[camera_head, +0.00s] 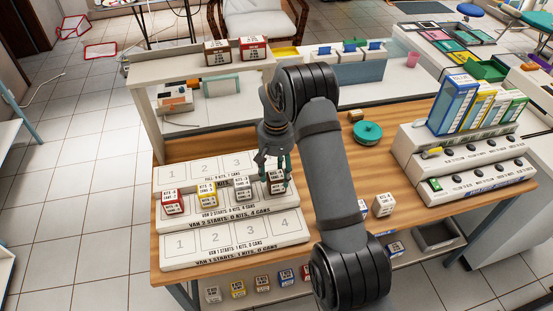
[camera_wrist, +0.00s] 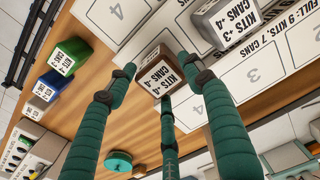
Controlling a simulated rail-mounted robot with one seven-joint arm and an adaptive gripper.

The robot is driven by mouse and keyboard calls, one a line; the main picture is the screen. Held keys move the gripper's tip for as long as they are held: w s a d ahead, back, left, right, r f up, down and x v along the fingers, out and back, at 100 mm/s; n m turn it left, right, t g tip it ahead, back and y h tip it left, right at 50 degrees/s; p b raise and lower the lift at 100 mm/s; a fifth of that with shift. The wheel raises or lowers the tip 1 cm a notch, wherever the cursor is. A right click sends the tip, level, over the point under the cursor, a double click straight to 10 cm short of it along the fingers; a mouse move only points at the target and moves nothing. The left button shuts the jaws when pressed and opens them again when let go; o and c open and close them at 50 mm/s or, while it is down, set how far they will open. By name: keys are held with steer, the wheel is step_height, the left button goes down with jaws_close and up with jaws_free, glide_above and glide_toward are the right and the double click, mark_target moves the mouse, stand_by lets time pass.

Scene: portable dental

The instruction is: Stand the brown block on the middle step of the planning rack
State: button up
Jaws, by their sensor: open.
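The brown block (camera_head: 277,184), with a white label, is at the right end of the middle step of the white planning rack (camera_head: 232,260). It appears upright at the fourth place; its base contact is not clear. In the wrist view the brown block (camera_wrist: 161,76) sits between my fingertips, its label reading kits -4, cans -4. My gripper (camera_head: 274,162) has teal fingers and is over the block. It is open, with its fingers (camera_wrist: 158,82) spread around the block. Red (camera_head: 172,203), yellow (camera_head: 207,195) and grey (camera_head: 242,187) blocks share the middle step.
The top and front steps look empty. Two labelled blocks (camera_head: 236,50) stand on the raised shelf. A teal round lid-like object (camera_head: 367,132) and a white block (camera_head: 384,205) are on the wooden table. A stepped white rack (camera_head: 465,165) with coloured boxes stands right.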

mark_target(277, 175)
step_height(277, 175, up, 9)
steer(key=shift+r+b, duration=0.2)
steer(key=shift+b, duration=0.15)
